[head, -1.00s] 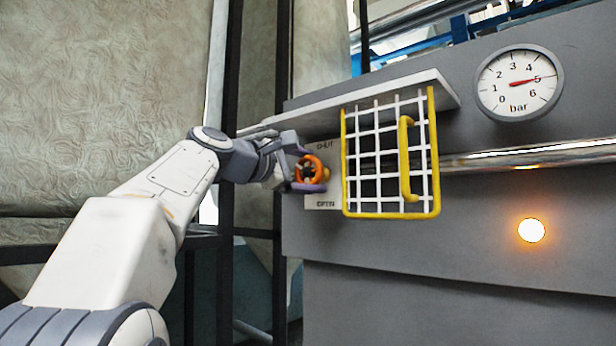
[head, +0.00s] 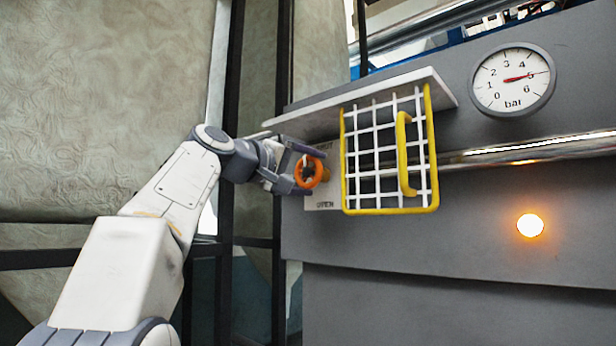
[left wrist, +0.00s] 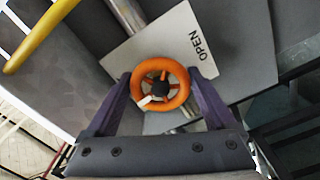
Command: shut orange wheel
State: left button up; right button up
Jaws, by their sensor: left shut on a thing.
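The orange wheel (head: 309,172) sits in front of a white label plate (head: 322,201) on the grey press. My left gripper (head: 307,171) is at the wheel, with its fingers on opposite sides of the rim, shut on it. In the left wrist view the orange wheel (left wrist: 160,84) lies between the two purple fingers, with dark hub, orange spokes and a small white mark at its lower left. The word OPEN shows on the label plate (left wrist: 165,50) there. The SHUT end of the plate is mostly hidden in the head view. My right gripper is not in view.
A white wire guard with yellow frame and handle (head: 403,155) stands just right of the wheel, under a grey shelf (head: 375,100). A round gauge (head: 513,80) reads near 5 bar. An orange lamp (head: 530,225) glows. A dark frame post (head: 232,150) stands behind my left arm.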

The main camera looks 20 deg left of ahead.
pick_arm(q)
jog(key=shift+f+m, duration=0.15)
jog(key=shift+m, duration=0.45)
jog(key=o, duration=1.1)
jog(key=shift+s, duration=0.15)
jog(key=b+v, duration=0.3)
jog(key=v, duration=0.7)
jog(key=shift+s+a+b, duration=0.1)
jog(key=shift+b, duration=0.25)
